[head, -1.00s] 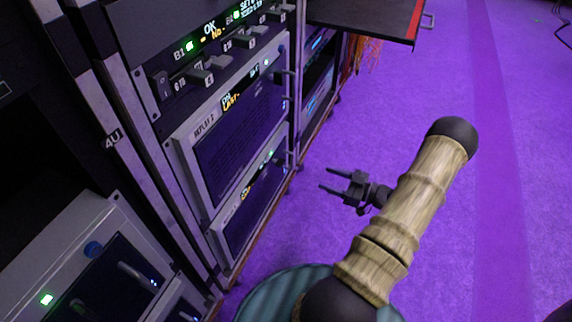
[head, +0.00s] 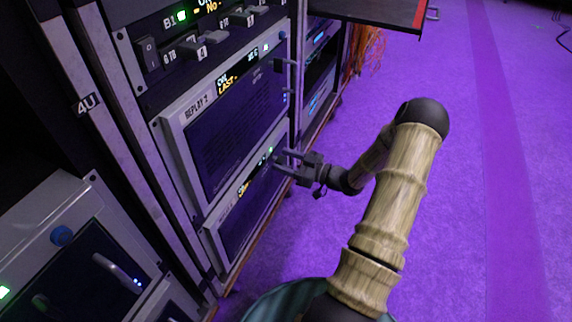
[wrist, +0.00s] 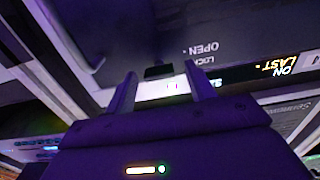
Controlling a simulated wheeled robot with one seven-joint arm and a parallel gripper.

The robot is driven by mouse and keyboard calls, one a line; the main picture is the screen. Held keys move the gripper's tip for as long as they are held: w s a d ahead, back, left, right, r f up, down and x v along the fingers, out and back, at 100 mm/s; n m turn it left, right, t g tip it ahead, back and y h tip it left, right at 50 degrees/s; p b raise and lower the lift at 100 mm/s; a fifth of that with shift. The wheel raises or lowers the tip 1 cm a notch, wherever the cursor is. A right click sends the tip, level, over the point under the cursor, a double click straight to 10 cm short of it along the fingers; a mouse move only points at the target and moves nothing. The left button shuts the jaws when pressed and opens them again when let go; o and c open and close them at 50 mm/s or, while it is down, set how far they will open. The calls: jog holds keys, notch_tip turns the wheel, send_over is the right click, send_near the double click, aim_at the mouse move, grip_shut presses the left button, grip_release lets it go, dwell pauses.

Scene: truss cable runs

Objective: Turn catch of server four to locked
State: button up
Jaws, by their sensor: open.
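My gripper (head: 283,160) is open, its fingertips at the right end of the lower server (head: 240,212), below the server labelled REPLAY 2 (head: 230,140). In the wrist view my gripper (wrist: 160,85) has a small dark block (wrist: 158,71) between or just beyond its fingertips, which looks like the catch. I cannot tell whether the fingers touch it. Inverted lettering reading OPEN (wrist: 203,49) and LOCK, partly legible, is printed on the dark panel beside it. The catch's setting cannot be read. No number four is legible on the lower server.
A panel of switches (head: 205,50) sits above the servers. Pale rack posts (head: 120,110) stand to the left, with another unit (head: 75,250) at lower left. A dark shelf (head: 375,12) juts out at the top. The purple floor (head: 460,200) at right is clear.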

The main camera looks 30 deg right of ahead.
jog(key=shift+w, duration=0.1)
jog(key=c, duration=1)
